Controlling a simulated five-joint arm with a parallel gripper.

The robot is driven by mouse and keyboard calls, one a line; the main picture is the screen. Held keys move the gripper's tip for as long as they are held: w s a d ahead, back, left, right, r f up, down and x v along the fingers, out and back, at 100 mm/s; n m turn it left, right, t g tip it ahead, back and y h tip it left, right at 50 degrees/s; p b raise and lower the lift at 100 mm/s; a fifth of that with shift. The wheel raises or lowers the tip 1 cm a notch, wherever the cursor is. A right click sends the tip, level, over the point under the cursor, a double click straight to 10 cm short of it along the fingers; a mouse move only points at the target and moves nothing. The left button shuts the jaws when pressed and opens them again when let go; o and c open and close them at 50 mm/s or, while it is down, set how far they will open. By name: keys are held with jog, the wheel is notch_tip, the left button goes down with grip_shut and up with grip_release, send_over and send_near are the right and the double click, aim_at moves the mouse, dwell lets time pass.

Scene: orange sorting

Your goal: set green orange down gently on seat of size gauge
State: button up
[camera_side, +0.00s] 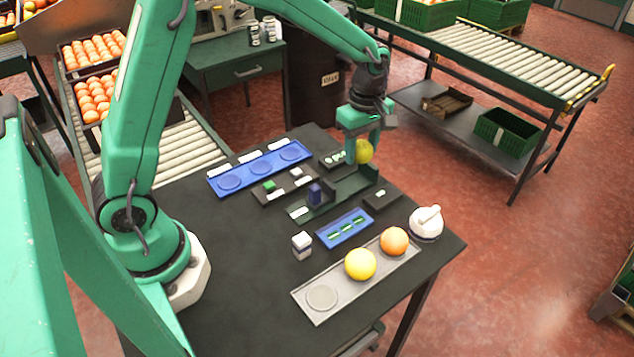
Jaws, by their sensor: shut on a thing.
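My gripper (363,149) is shut on a yellow-green fruit, the green orange (364,153), near the back right of the dark table. The fruit appears to be above the far end of a long dark green fixture (343,192), which looks like the size gauge. Whether the fruit touches the fixture cannot be told from this view. A dark blue block (315,194) stands on the fixture's near left part.
A grey tray (342,291) at the front holds a yellow fruit (360,264) and an orange one (394,241); its left hollow is empty. Around the fixture are a blue tray (213,184), a blue holder (344,228), a white round device (426,224) and a small cube (302,245).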

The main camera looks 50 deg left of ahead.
jog(key=shift+w+a+f, duration=0.1)
jog(key=shift+w+a, duration=0.2)
jog(key=shift+a, duration=0.3)
jog(key=shift+w+a, duration=0.3)
jog(key=shift+a, duration=0.25)
jog(key=shift+f, duration=0.2)
